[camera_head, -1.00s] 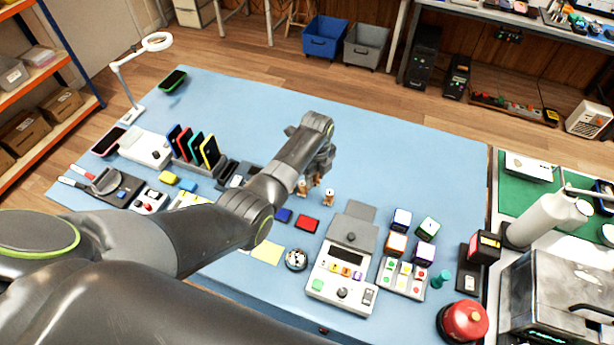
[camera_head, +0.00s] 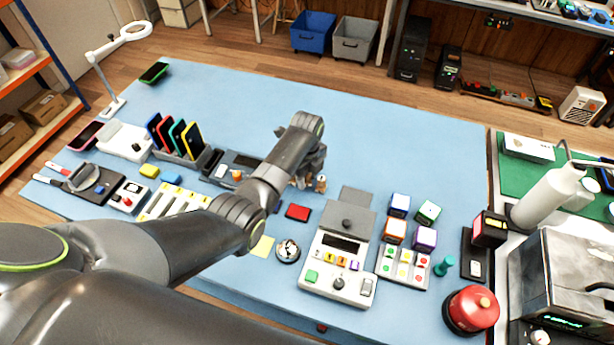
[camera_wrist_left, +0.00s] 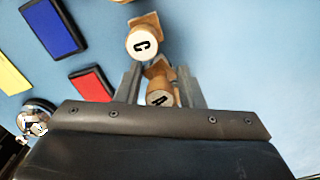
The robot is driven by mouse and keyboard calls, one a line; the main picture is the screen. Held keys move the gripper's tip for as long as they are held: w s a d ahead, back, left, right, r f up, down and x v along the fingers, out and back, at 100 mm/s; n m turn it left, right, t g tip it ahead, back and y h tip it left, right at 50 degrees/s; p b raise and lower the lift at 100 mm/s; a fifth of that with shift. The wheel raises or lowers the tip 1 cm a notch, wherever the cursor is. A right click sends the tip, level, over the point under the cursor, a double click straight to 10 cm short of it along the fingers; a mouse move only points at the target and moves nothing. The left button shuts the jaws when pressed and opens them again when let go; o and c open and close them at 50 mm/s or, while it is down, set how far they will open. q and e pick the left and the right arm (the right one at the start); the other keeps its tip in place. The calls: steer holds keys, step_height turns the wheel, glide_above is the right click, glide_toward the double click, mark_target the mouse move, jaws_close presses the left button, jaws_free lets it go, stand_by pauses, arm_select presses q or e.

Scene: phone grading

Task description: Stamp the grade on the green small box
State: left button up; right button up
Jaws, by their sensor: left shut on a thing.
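The green small box (camera_head: 428,212) stands among several small boxes at the right of the blue table. My left gripper (camera_head: 308,172) is low over the table's middle, well to the left of the box. In the left wrist view my left gripper (camera_wrist_left: 160,88) is shut on a wooden stamp with a round end marked A (camera_wrist_left: 160,98). A second wooden stamp, marked C (camera_wrist_left: 143,40), is just beyond the fingers. One wooden stamp (camera_head: 321,184) shows beside the gripper in the head view, its letter unreadable. My right gripper is not in view.
A red pad (camera_head: 298,212) lies near the gripper; a blue pad (camera_wrist_left: 53,28) shows in the left wrist view. A white device with buttons (camera_head: 338,268) and a tray of coloured buttons (camera_head: 403,266) stand at the front right. The table's back (camera_head: 330,110) is clear.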

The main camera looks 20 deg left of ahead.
arm_select(q)
steer(key=shift+f, duration=0.3)
stand_by(0.4)
steer(key=shift+f+b, duration=0.35)
steer(key=shift+b, duration=0.05)
steer(key=o, duration=0.9)
steer(key=shift+r, duration=0.1)
steer(key=shift+r, duration=0.6)
step_height(320, 180, up, 16)
steer(key=shift+r+p, duration=0.1)
steer(key=shift+p, duration=1.05)
